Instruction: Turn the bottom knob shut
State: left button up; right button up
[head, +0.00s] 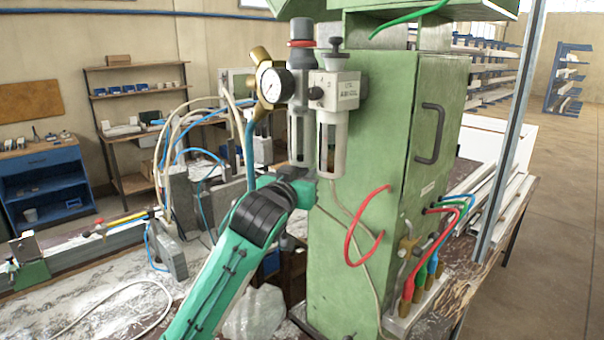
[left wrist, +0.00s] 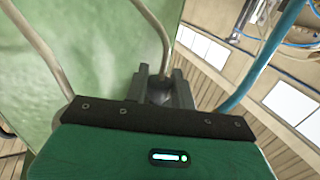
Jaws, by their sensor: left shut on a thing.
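The filter-regulator unit with a round gauge (head: 277,85) is mounted on the green cabinet (head: 375,150). It has two bowls, a left one (head: 301,135) and a right one (head: 333,142). My left gripper (head: 303,179) is right below the bowls, pointing up at their lower ends. In the left wrist view, my left gripper's two dark fingers (left wrist: 159,85) are closed around a small dark round knob (left wrist: 158,92), with a pale tube rising behind it. In the head view the gripper hides the knob. My right gripper is not in view.
A red hose (head: 352,235) loops from the cabinet's front, and a thin pale tube hangs beside it. A blue hose (head: 249,155) runs down left of the bowls, close to my gripper. Fittings with coloured hoses (head: 420,285) stand at the cabinet's lower right.

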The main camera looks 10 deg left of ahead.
pick_arm(q)
jog(key=shift+n+y+b, duration=0.45)
jog(key=shift+n+y, duration=1.35)
jog(key=shift+y, duration=1.4)
jog(key=o, duration=1)
jog(key=shift+w, duration=0.1)
jog(key=shift+c, duration=0.2)
jog(key=shift+s+d+f+b, duration=0.1)
jog(key=shift+s+b, duration=0.25)
jog(key=shift+s, duration=0.15)
jog(key=b+v, duration=0.4)
jog(key=v, duration=0.9)
